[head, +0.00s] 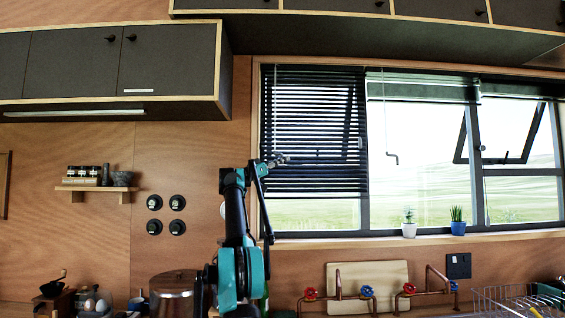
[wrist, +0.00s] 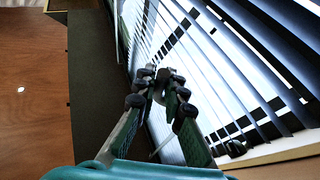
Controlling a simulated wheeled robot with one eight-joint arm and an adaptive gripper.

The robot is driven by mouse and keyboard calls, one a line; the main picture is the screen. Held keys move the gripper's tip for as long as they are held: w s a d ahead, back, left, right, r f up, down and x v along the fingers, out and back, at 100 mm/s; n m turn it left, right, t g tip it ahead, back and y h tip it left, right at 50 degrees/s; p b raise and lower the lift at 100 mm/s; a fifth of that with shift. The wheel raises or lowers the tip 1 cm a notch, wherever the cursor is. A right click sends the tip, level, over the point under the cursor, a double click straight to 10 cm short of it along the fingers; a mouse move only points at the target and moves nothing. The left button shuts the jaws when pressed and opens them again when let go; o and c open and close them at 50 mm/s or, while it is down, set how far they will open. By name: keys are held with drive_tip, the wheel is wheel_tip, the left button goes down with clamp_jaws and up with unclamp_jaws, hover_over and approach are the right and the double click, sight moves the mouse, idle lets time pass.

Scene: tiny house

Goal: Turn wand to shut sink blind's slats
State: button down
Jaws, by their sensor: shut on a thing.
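The dark slatted blind (head: 320,125) hangs over the left window pane, lowered most of the way. Light shows between its slats, so they stand open; the slats (wrist: 240,65) also fill the right of the wrist view. A thin wand (head: 275,105) hangs at the blind's left side down to my gripper (head: 280,160). My gripper is raised in front of the blind's lower left part. In the wrist view its fingertips (wrist: 163,88) come together, shut on the wand; the fingers mostly hide the grip itself.
A second blind is drawn up over the right panes, with a cranked rod (head: 384,115) hanging there. A white pot (head: 409,230) and a blue pot (head: 458,228) with plants stand on the sill. A wall cabinet (head: 165,60) is at upper left. Taps and a dish rack (head: 510,300) lie below.

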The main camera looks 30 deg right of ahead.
drive_tip(key=c, duration=1.6)
unclamp_jaws()
drive_tip(key=v, duration=1.2)
